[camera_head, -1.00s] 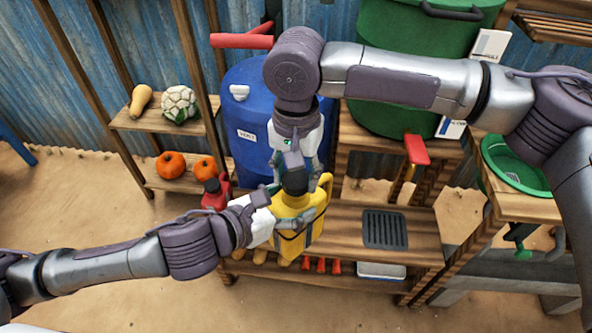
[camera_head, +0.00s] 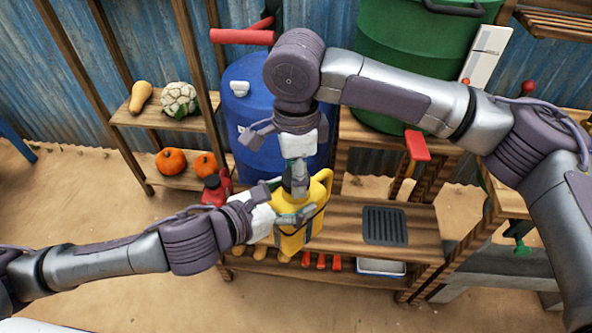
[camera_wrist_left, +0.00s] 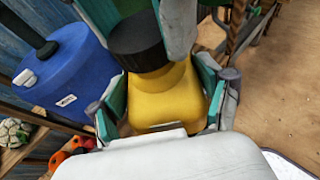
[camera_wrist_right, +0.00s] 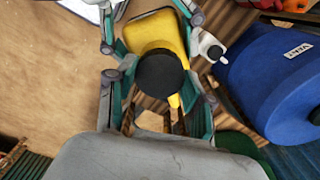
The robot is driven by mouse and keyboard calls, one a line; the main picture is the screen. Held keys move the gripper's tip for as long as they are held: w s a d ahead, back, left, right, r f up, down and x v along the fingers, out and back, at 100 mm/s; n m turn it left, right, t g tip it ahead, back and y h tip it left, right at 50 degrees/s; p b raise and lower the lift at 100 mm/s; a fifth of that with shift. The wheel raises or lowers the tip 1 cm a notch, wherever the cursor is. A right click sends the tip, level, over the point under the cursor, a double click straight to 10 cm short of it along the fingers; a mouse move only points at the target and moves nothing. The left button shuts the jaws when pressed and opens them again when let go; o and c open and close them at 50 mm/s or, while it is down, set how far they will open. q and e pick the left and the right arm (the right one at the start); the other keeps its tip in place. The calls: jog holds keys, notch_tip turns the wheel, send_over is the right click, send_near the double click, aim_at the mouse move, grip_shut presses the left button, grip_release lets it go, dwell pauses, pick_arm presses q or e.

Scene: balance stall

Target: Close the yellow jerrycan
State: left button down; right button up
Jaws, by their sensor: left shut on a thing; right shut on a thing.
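The yellow jerrycan (camera_head: 300,236) is upright over the wooden bench, with its handle (camera_head: 324,180) towards the back right. My left gripper (camera_head: 290,222) is shut around its body, with fingers on both sides in the left wrist view (camera_wrist_left: 165,100). The black cap (camera_wrist_right: 160,72) is at the top of the jerrycan, and also shows in the left wrist view (camera_wrist_left: 137,40). My right gripper (camera_head: 296,183) points down from above and is shut on the cap. The cap hides the jerrycan's mouth, so I cannot tell how tightly it sits.
A large blue barrel (camera_head: 250,100) stands close behind the jerrycan. A red container (camera_head: 214,190) is just left of it. The wooden bench (camera_head: 350,222) has a dark grate (camera_head: 385,227) and free room on its right. A red-topped lever (camera_head: 416,146) rises behind.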

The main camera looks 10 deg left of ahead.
jog(key=shift+m, duration=0.4)
jog(key=o, duration=0.8)
jog(key=shift+c, duration=0.2)
jog(key=shift+r, duration=2.3)
jog(key=shift+c, duration=0.5)
